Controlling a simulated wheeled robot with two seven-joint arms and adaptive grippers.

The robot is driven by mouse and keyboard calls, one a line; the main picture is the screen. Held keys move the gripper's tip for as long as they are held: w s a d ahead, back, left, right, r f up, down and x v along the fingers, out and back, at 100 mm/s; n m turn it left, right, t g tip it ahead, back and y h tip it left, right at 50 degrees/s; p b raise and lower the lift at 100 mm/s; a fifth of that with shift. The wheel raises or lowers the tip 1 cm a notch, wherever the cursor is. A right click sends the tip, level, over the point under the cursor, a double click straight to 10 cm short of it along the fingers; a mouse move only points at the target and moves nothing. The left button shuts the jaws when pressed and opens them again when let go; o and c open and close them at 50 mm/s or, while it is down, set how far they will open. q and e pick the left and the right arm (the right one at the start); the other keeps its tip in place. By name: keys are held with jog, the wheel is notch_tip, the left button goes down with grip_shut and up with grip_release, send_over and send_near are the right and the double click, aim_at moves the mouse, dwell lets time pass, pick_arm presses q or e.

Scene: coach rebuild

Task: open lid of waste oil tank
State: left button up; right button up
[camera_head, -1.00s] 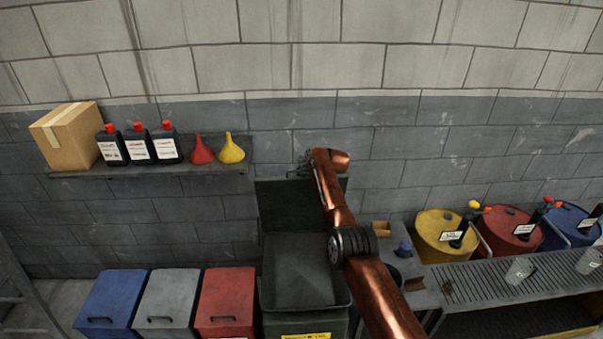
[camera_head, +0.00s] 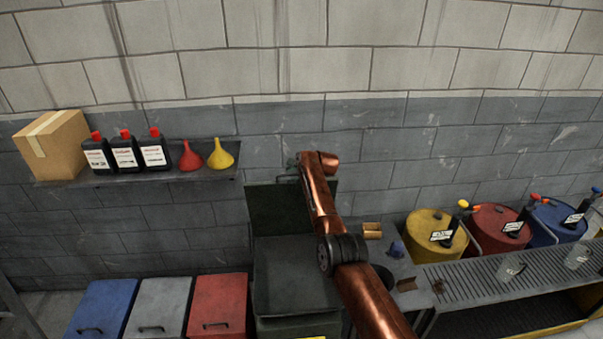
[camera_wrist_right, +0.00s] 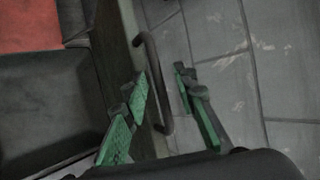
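The waste oil tank (camera_head: 262,325) is a dark green box below the middle, with a yellow label at its front edge. Its lid (camera_head: 268,212) stands upright at the back, near the wall, and the top of the tank is open. My right arm crosses in front and hides part of the lid and tank. My right gripper (camera_head: 291,168) is at the lid's top edge, mostly hidden there. In the right wrist view its green-padded fingers (camera_wrist_right: 163,108) are apart, with the lid's bar handle (camera_wrist_right: 152,65) between them. My left gripper is out of view.
Blue, grey and red bins (camera_head: 218,305) stand left of the tank. A shelf (camera_head: 130,178) above holds a box, bottles and funnels. Yellow, red and blue drums (camera_head: 437,225) and a slatted bench (camera_head: 490,275) are at right. The wall is close behind the lid.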

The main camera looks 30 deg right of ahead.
jog(key=v, duration=1.1)
jog(key=shift+s, duration=0.25)
jog(key=shift+d, duration=0.1)
